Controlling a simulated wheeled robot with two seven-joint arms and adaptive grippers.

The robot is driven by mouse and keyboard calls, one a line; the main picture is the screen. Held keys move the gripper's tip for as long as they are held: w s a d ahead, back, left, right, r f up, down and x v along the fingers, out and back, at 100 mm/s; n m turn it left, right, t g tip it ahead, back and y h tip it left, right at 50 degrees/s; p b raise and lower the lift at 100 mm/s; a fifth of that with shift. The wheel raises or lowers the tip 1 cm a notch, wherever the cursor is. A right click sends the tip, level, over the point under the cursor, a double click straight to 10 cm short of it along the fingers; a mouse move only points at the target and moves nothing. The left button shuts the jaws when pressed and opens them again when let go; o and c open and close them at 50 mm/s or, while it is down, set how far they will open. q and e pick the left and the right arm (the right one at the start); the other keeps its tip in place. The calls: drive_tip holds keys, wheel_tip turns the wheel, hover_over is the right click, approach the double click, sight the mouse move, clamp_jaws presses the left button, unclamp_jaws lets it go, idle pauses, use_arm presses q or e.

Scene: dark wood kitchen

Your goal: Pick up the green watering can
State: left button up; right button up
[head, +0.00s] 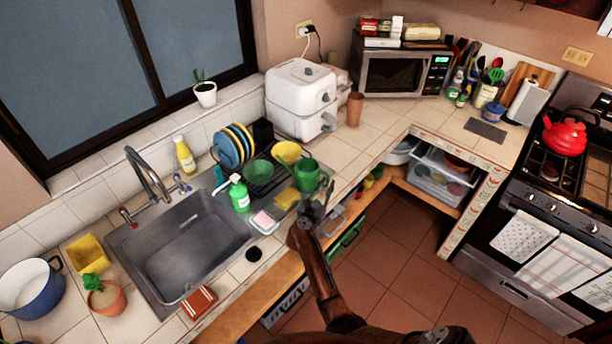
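The green watering can (307,174) stands near the counter's front edge, just right of the dish rack, seemingly upright. My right gripper (322,198) is at the can's lower right side, with its arm coming up from the bottom of the head view. The fingers are small and dark and overlap the can's edge in the picture. I cannot tell whether they touch it or how far they are open. My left gripper is not in view.
Left of the can are a dish rack (262,180) with plates and bowls, a yellow sponge (286,198) and a green soap bottle (239,193). The sink (190,250) lies further left. A white air fryer (300,98) and brown cup (355,109) stand behind.

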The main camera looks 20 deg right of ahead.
drive_tip(key=shift+w+d+f, duration=0.1)
drive_tip(key=shift+w+d, duration=0.2)
drive_tip(key=shift+w, duration=0.25)
drive_tip(key=shift+w+d+f, duration=0.1)
drive_tip(key=shift+w+d, duration=0.15)
drive_tip(key=shift+w, duration=0.25)
drive_tip(key=shift+s+r, duration=0.15)
drive_tip(key=shift+s, duration=0.05)
drive_tip(key=shift+d, duration=0.15)
drive_tip(key=shift+c, duration=0.6)
drive_tip(key=shift+d, duration=0.1)
drive_tip(key=c, duration=0.3)
clamp_jaws()
drive_tip(key=shift+r, duration=0.1)
